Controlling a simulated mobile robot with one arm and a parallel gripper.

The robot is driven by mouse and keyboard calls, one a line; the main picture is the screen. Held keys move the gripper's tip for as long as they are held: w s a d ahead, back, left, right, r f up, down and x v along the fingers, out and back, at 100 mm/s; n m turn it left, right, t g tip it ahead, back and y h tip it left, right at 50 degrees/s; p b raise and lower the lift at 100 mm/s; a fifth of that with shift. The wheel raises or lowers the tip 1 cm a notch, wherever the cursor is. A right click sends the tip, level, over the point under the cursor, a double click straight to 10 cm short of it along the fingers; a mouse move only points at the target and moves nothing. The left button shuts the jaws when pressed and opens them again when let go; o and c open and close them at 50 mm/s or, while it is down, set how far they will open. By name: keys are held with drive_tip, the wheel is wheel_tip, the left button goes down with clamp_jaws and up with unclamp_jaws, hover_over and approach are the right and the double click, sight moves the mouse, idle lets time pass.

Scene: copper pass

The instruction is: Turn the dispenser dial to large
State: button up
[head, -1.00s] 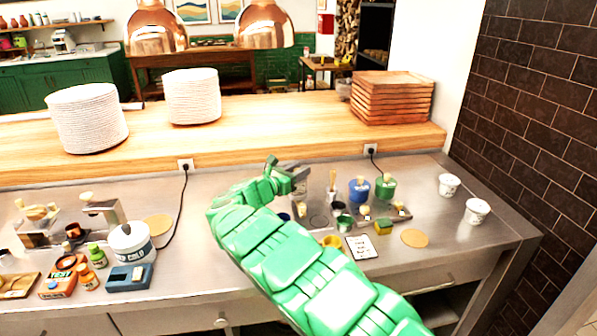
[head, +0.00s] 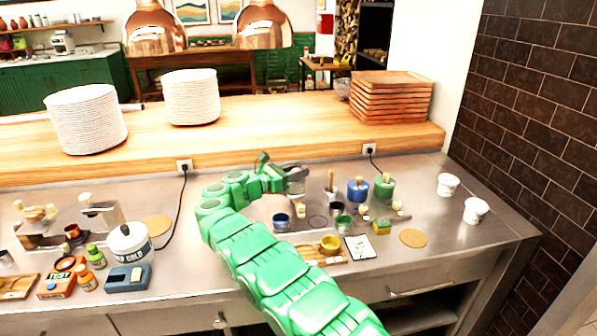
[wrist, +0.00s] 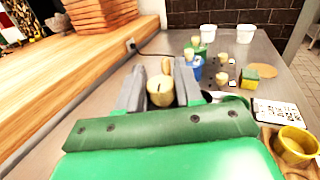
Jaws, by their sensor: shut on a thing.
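My gripper (head: 300,174) is at the back of the steel counter, right of the black cable. The knob looks like the dispenser dial. In the head view my jaws hide it. I cannot read any size marking, so its setting cannot be told. The dispenser body below it is hidden by my gripper.
Close to the right stand a cup with a wooden-handled tool (head: 331,183), a blue pot (head: 358,191) and a green pot (head: 384,189). A blue cup (head: 281,222) and a yellow cup (head: 330,243) stand nearer. The wooden ledge (head: 240,140) rises behind.

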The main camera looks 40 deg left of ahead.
drive_tip(key=shift+s+a+r, duration=0.2)
drive_tip(key=shift+a, duration=0.1)
idle(0.4)
drive_tip(key=o, duration=0.8)
drive_tip(key=shift+c, duration=0.2)
drive_tip(key=shift+o, duration=0.8)
drive_tip(key=shift+s+a+f, duration=0.1)
drive_tip(key=shift+s+a, duration=0.05)
drive_tip(key=shift+w+d, duration=0.2)
drive_tip(key=v, duration=0.7)
drive_tip(key=shift+s+a, duration=0.3)
drive_tip(key=shift+s, duration=0.05)
